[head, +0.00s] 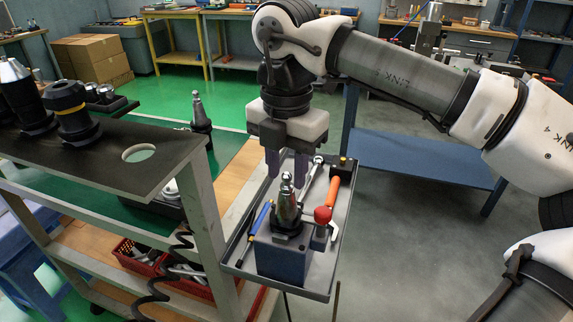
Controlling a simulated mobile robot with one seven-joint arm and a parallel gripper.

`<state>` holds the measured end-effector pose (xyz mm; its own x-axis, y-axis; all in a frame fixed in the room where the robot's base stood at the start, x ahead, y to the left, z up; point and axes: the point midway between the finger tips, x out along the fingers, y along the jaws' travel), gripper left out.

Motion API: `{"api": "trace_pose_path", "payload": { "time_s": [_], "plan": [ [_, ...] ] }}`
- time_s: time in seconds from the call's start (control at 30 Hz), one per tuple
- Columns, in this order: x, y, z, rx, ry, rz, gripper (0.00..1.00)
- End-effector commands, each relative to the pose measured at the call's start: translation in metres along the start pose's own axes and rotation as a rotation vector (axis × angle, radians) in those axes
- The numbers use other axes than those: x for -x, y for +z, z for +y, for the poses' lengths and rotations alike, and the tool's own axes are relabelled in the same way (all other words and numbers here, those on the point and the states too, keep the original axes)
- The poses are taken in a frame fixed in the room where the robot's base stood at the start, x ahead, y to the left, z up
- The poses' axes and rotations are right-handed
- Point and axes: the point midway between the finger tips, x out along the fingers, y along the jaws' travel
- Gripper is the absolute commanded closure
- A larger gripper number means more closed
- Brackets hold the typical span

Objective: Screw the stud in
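A metal stud (286,177) shows at the top of a steel tapered tool holder (287,207). The holder stands upright, small end up, in a dark blue block (281,262) on a grey tray (318,290). I cannot tell how deep the stud sits in the holder. My gripper (287,176) points straight down over the holder. Its two purple-grey fingers are apart, with a clear gap between them. Their tips are at about the height of the stud's top in the picture. I see no contact, and the exact depth between them is unclear.
A blue-handled tool (262,216), an orange handle (333,192), a wrench (312,176) and a red ball knob (322,215) crowd around the block. The cart's dark shelf (120,165) with a round hole and upright holders stands at left. Grey floor is free at right.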

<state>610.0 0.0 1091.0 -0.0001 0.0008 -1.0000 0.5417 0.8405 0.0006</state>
Motion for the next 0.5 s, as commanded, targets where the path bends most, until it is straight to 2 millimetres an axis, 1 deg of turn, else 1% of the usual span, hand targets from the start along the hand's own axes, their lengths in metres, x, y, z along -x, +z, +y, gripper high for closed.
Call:
{"api": "trace_pose_path", "payload": {
  "time_s": [0.03,0.23,0.27,0.43,0.5],
  "plan": [
    [0.0000,0.0000,0.0000,-0.001,0.000,0.000,0.72],
    [0.0000,0.0001,0.0000,-0.002,0.000,0.000,0.99],
    [0.0000,0.0001,0.0000,-0.002,0.000,0.000,1.00],
    [-0.0001,0.0001,0.0000,-0.006,0.000,-0.001,1.00],
    [-0.0014,0.0004,-0.0003,-0.042,-0.002,-0.003,1.00]
  ]
}}
